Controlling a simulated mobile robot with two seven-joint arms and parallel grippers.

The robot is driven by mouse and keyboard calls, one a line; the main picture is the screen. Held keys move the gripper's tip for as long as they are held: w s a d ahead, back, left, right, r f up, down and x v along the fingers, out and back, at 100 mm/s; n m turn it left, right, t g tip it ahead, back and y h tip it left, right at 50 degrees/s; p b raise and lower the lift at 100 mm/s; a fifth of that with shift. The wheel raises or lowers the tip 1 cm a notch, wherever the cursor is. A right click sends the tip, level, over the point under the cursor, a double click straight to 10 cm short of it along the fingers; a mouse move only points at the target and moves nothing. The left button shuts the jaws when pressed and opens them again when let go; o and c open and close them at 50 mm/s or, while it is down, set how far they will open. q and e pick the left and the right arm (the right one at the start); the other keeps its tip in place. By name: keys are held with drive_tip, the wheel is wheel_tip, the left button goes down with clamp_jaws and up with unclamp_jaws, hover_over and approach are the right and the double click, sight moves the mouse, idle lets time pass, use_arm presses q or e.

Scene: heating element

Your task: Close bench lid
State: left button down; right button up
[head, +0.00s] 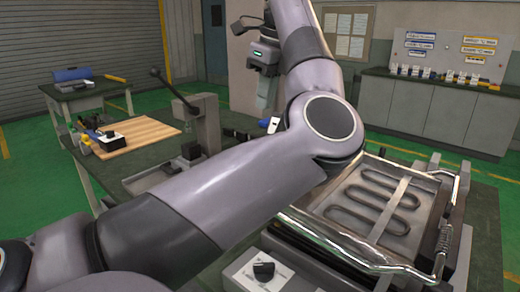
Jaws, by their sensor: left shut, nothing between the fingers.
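A bench unit with a dark heating coil (378,200) in a shallow metal tray stands at the lower right. The coil is exposed from above. A bent chrome bar (345,243) runs along its front, and another chrome bar (457,183) is at its right side. I cannot clearly tell which part is the lid; my left arm hides the unit's left side. My left gripper (268,112) is up and left of the unit, pointing down, apart from it. It is shut and empty, partly behind my arm. My right gripper is out of view.
A white control box with a black knob (263,270) is at the unit's front left. A green-topped table behind my arm carries a wooden board (138,135) and a lever tool (180,100). A grey cabinet (430,110) stands at the back right. Green floor lies between.

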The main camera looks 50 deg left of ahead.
use_arm(q)
drive_tip(key=b+x, duration=0.1)
drive_tip(key=x, duration=1.2)
drive_tip(key=shift+s+a+f, duration=0.15)
drive_tip(key=shift+a+f, duration=0.05)
drive_tip(key=shift+f, duration=0.15)
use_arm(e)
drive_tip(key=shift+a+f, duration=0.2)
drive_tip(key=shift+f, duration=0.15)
